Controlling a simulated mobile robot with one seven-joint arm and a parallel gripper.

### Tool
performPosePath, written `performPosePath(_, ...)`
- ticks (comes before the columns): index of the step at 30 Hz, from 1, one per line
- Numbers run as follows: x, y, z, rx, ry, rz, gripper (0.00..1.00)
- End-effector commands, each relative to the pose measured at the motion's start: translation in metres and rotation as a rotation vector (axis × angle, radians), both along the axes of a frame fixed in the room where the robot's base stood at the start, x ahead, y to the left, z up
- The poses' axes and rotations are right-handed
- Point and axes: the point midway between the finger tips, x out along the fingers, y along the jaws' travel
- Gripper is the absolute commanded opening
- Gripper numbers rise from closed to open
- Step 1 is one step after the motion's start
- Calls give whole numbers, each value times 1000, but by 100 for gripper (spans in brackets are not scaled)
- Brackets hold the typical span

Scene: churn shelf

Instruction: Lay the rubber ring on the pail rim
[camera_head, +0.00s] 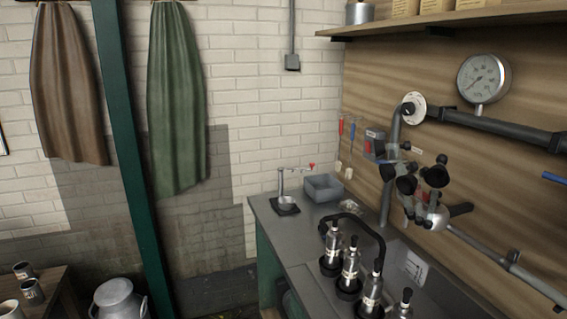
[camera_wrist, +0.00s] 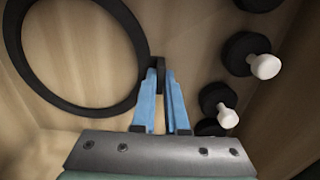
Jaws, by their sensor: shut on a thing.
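My gripper (camera_wrist: 161,75), with blue fingers, is shut on a small dark piece at the right edge of the black rubber ring (camera_wrist: 85,111) in the wrist view. The ring is large and round and extends to the left of the fingers; its top is cut off by the frame edge. A wooden surface (camera_wrist: 75,50) shows through the ring. I cannot tell if the ring touches it. My gripper and the ring do not show in the head view. I make out no clear pail in either view.
Black round pieces with white ends (camera_wrist: 265,66) stand right of the fingers. In the head view, a metal counter (camera_head: 300,235) holds a grey bin (camera_head: 323,187) and several bottle-like cups (camera_head: 351,265). A metal churn (camera_head: 118,298) stands lower left.

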Motion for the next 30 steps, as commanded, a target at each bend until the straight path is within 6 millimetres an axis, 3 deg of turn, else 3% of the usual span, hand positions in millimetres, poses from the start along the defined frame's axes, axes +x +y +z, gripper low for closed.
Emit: performPosePath(30,0,0,57,0,0,0,0)
